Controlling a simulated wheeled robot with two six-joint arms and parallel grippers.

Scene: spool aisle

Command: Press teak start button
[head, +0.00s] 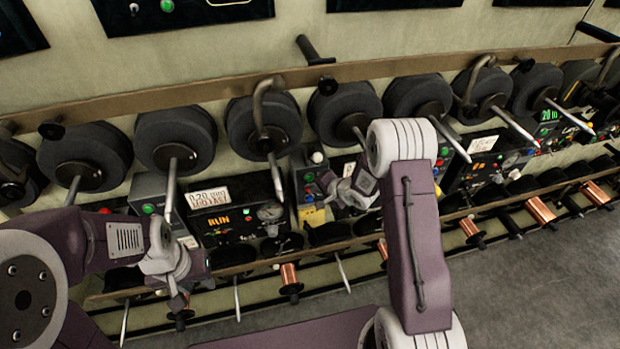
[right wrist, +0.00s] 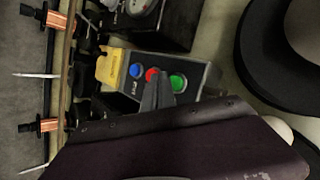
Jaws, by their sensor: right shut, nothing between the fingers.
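A grey control box (right wrist: 145,62) shows in the right wrist view, with a green button (right wrist: 178,82), a red button (right wrist: 152,74) and a blue button (right wrist: 135,70) in a row. A yellow tag (right wrist: 111,68) is fixed at its end. The box (head: 297,172) also shows in the head view, partly behind my right gripper (head: 326,181). That gripper is shut and empty, its tips (right wrist: 160,76) in front of the box between the red and green buttons. Contact cannot be told. I cannot read the word teak. My left gripper (head: 179,300) hangs at lower left; its finger gap is unclear.
Large dark spools (head: 263,125) line the rack above. Another panel (head: 235,215) with a RUN display stands left of the box. Metal rods stick out toward me, and copper spools (head: 290,274) sit on a lower rail. Grey floor (head: 540,275) is free at right.

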